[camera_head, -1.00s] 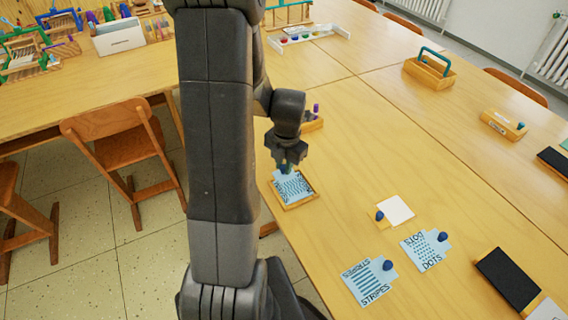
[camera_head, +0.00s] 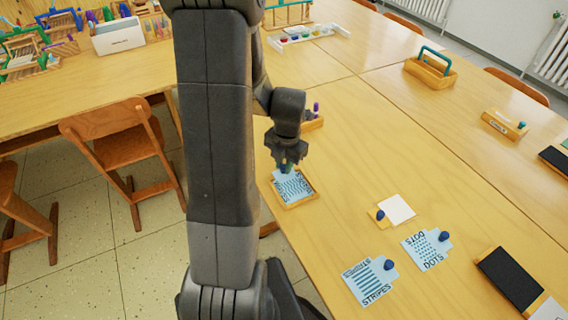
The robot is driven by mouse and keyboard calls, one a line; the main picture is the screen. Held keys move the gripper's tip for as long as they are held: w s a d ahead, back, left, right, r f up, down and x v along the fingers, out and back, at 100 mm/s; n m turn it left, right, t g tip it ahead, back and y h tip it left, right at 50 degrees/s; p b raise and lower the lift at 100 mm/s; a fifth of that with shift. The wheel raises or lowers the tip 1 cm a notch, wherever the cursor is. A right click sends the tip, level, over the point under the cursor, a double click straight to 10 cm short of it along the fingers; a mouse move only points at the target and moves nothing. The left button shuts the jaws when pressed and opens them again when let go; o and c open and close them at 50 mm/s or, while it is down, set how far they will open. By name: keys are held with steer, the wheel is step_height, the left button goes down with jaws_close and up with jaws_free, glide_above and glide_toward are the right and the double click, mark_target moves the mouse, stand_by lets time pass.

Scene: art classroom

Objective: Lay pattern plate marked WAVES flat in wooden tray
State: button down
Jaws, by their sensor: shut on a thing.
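The light blue WAVES plate (camera_head: 291,187) lies in or just over the wooden tray (camera_head: 301,204) near the table's left edge. Its wave pattern and lettering face up and it looks close to flat. My gripper (camera_head: 286,167) points down at the plate's far end and is shut on its knob, which the fingers mostly hide. The tray's rim shows around the plate's near and right sides. I cannot tell whether the plate rests fully on the tray floor.
The STRIPES plate (camera_head: 370,281) and DOTS plate (camera_head: 427,250) lie on the table at the front. A small wooden block with a white pad (camera_head: 397,209) and a dark panel (camera_head: 510,279) lie nearby. A wooden caddy (camera_head: 430,73) stands farther back. The middle of the table is clear.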

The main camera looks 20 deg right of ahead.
stand_by(0.3)
steer(key=c, duration=1.2)
jaws_free()
steer(key=shift+c, duration=0.2)
steer(key=shift+o, duration=1.2)
steer(key=shift+r, duration=0.1)
steer(key=shift+r+p, duration=1.9)
steer(key=shift+r, duration=1.05)
steer(key=shift+f, duration=0.2)
